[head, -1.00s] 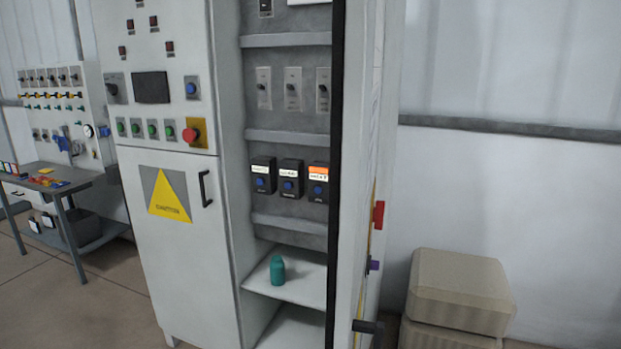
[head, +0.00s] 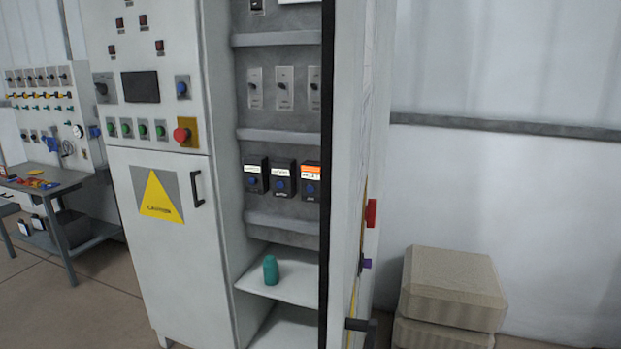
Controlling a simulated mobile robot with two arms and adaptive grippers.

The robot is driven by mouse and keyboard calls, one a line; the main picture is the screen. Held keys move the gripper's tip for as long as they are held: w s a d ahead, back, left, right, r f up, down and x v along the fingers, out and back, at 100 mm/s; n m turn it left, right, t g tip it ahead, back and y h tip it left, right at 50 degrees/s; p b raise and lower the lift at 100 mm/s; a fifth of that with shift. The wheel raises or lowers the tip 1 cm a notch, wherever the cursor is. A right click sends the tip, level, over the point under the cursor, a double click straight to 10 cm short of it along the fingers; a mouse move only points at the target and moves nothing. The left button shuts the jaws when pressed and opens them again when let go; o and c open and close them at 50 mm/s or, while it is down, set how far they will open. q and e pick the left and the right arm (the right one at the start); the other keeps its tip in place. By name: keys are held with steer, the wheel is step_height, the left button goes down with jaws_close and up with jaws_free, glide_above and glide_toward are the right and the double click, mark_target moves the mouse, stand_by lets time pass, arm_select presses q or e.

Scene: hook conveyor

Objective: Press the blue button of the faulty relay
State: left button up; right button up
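Three dark relays stand side by side on a rail inside the open part of the cabinet in the head view. The left relay (head: 255,177) and the middle relay (head: 284,180) have white labels. The right relay (head: 311,183) has an orange band on its label, unlike the other two. The label text is too small to read surely. Neither of my grippers is in view.
The tall cabinet (head: 165,262) has a dark-edged open door (head: 345,150) right of the relays. A teal bottle (head: 270,270) stands on a shelf below. Boxes (head: 450,290) sit at right, a workbench (head: 60,185) at left. Floor shows at lower left.

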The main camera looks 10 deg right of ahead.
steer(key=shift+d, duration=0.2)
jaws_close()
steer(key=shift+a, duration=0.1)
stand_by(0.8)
